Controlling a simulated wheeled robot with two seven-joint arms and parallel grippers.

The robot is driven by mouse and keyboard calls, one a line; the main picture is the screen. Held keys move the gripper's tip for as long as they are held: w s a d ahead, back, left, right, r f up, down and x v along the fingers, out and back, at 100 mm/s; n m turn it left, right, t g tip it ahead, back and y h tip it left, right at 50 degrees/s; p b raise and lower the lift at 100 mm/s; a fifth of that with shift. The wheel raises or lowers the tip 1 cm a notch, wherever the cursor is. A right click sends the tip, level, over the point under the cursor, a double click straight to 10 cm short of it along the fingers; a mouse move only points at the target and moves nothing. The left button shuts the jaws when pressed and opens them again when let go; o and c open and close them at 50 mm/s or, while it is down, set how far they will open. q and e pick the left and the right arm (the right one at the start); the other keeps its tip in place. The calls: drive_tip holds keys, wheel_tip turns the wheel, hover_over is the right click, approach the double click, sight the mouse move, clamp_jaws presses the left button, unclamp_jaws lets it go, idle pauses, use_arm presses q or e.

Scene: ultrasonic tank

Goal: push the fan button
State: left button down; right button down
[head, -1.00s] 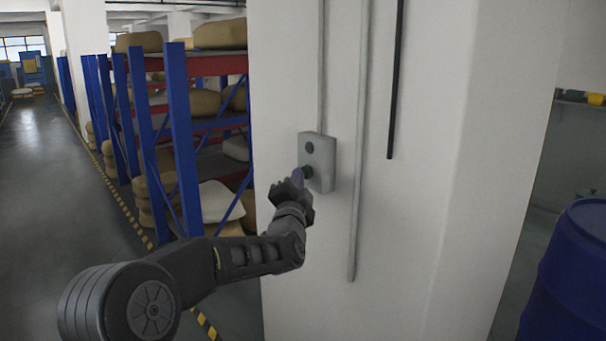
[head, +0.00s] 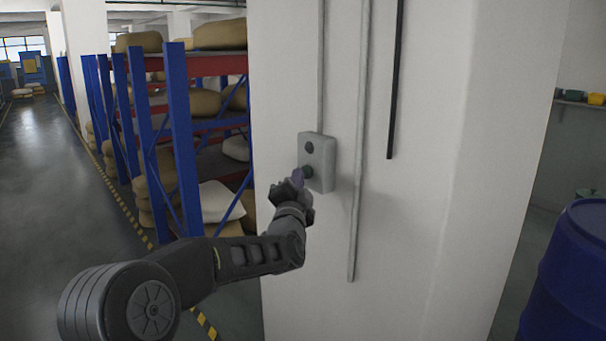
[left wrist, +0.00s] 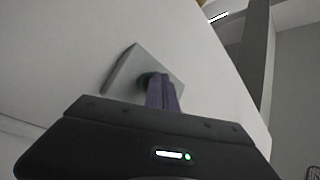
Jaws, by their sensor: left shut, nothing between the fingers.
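A grey switch box (head: 322,160) is mounted on the white pillar in the head view. It has a dark round upper button (head: 309,148) and a dark lower button (head: 307,172). My left gripper (head: 298,177) is shut and empty, with its fingertips at the lower button. In the left wrist view the purple-grey fingers (left wrist: 163,93) reach toward the box (left wrist: 128,72) and partly hide the lower button (left wrist: 146,79). I cannot tell for sure whether the tips touch it. No label shows which button is for the fan. My right gripper is not in view.
The white pillar (head: 420,220) fills the middle, with conduits (head: 357,200) running down it right of the box. Blue and red shelving (head: 180,140) with sacks stands to the left. A blue barrel (head: 570,275) stands at the right. The aisle floor (head: 45,190) at far left is clear.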

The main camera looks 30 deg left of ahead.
use_arm(q)
drive_tip(key=shift+w, duration=0.1)
drive_tip(key=shift+w+d, duration=0.15)
drive_tip(key=shift+w, duration=0.1)
drive_tip(key=shift+r, duration=0.1)
idle(0.3)
